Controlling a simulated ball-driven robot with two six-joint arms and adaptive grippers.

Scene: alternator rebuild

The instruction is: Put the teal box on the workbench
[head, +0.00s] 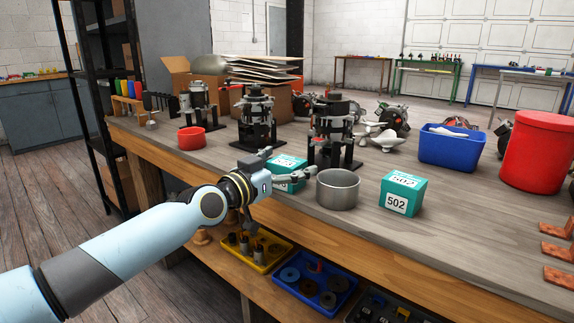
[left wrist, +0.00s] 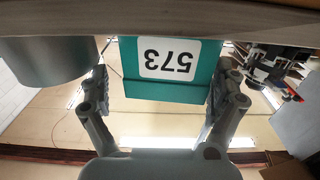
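Two teal boxes stand on the wooden workbench (head: 240,163). One teal box (head: 287,186) is partly hidden behind my left gripper in the head view. In the left wrist view, this box (left wrist: 135,90) shows a white label reading 573, upside down, and its base meets the bench surface. My left gripper (left wrist: 163,80) is open, with one finger at each side of that box. A gap shows on the left side, and the right finger is close to the box. The other teal box (head: 412,184), labelled 502, stands further right. My right gripper is not in view.
A grey metal cup (head: 337,190) stands between the teal boxes, close to my left gripper. Black fixtures (head: 333,125) stand behind. A red bowl (head: 191,138), blue bin (head: 452,147) and red canister (head: 537,152) are also on the bench. Parts trays (head: 257,255) sit on the lower shelf.

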